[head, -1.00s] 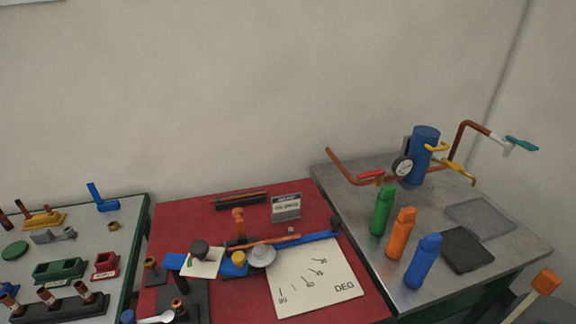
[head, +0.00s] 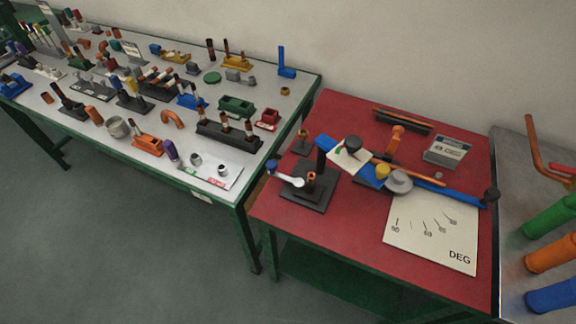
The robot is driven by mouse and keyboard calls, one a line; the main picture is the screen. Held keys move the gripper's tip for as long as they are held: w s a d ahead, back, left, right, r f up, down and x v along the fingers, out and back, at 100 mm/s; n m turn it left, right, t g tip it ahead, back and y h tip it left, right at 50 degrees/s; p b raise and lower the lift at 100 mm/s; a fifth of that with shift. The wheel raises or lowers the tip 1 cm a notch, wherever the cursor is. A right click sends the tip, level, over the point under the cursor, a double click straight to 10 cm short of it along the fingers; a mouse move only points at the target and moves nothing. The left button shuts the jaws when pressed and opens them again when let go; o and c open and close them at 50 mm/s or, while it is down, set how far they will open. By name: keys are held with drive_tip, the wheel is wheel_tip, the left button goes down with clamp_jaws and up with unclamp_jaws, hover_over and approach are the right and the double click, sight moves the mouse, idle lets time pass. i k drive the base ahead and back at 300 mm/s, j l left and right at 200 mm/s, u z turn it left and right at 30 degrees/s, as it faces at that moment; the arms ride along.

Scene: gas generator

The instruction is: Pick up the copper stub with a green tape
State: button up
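Several copper stubs show on the grey table at left, some upright in holders. A dark rack (head: 215,135) holds several upright copper stubs with dark bands. Another copper stub (head: 94,115) lies further left. On the red table, a copper stub (head: 311,178) stands on a dark base. At this size I cannot tell which stub carries green tape. My gripper is not in view.
The grey table (head: 290,110) is crowded with small holders and fittings. The red table (head: 280,208) carries a blue-handled bender and an angle sheet (head: 420,240). Open floor (head: 100,250) lies at lower left.

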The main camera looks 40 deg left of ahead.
sight(311, 175)
drive_tip(key=u, duration=1.25)
